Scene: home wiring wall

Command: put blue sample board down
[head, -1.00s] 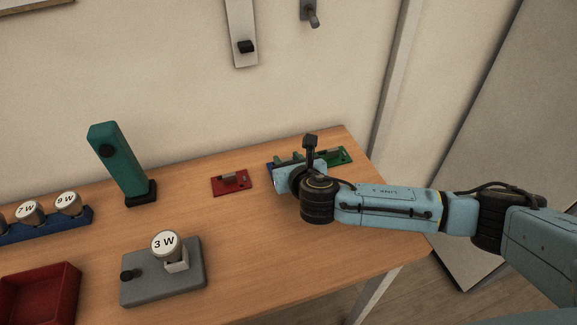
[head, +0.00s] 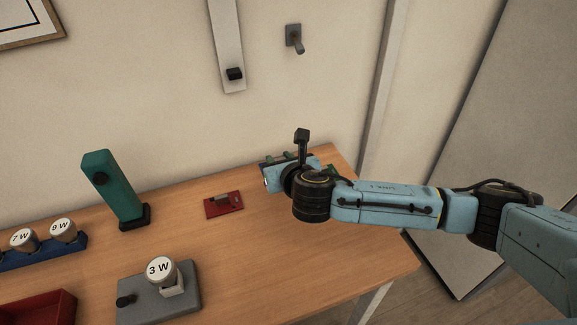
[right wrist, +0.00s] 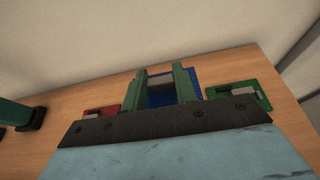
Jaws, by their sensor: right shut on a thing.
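The blue sample board (right wrist: 158,99) shows in the right wrist view, with a grey block (right wrist: 160,83) on it. My right gripper (right wrist: 163,80) is shut on this block, one green finger on each side. In the head view the right gripper (head: 288,158) is over the back right part of the table. It hides most of the blue board there, and only a thin dark edge shows. The board appears held above the table, but the gap is hard to judge. My left gripper is not in view.
A red board (head: 224,204) lies to the left on the wooden table (head: 255,240). A green board (right wrist: 238,100) lies to the right in the wrist view. A teal post (head: 113,188), a grey base with a 3 W weight (head: 160,270) and a red bin (head: 35,308) stand further left.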

